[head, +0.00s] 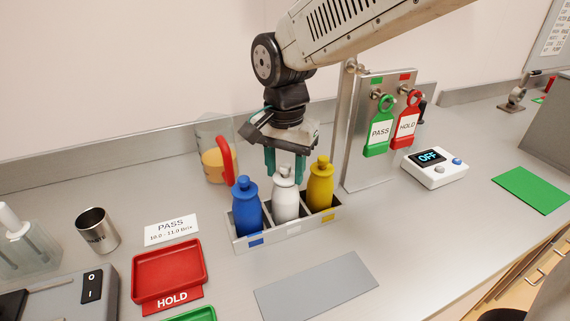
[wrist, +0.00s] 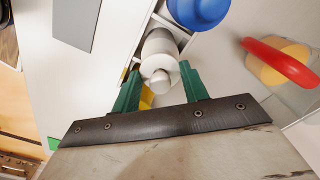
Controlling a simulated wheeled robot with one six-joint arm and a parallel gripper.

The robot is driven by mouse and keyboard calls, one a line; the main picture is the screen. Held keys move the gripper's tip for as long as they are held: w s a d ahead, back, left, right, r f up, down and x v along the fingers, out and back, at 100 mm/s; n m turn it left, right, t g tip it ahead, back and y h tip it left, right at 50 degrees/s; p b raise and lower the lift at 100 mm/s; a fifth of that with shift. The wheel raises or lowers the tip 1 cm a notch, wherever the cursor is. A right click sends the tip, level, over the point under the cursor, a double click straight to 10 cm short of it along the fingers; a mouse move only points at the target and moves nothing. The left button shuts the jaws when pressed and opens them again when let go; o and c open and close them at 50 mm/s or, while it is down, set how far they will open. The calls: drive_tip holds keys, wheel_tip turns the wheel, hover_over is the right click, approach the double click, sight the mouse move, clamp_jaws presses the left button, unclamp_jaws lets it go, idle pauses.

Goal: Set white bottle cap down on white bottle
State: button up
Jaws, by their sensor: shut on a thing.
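The white bottle (head: 286,205) stands upright in the middle compartment of a metal rack (head: 290,231), between the blue and yellow bottles. The white bottle cap (head: 283,171) is at the top of the white bottle, in line with its neck; no gap shows between them. My gripper (head: 285,172) points down from above, its green fingers on either side of the cap, shut on it. In the wrist view the cap (wrist: 160,82) is between the fingers, with the white bottle (wrist: 159,48) beyond it. Whether the cap is fully seated cannot be told.
The blue bottle (head: 246,208) and yellow bottle (head: 320,187) stand close on either side. A jug with a red handle (head: 226,160) is behind left. The metal tag stand (head: 350,140) rises close to the right. A grey mat (head: 316,286) lies clear in front.

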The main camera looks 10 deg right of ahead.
sight(285, 166)
drive_tip(key=shift+f, duration=0.1)
drive_tip(key=o, duration=1.6)
drive_tip(key=shift+r, duration=3.05)
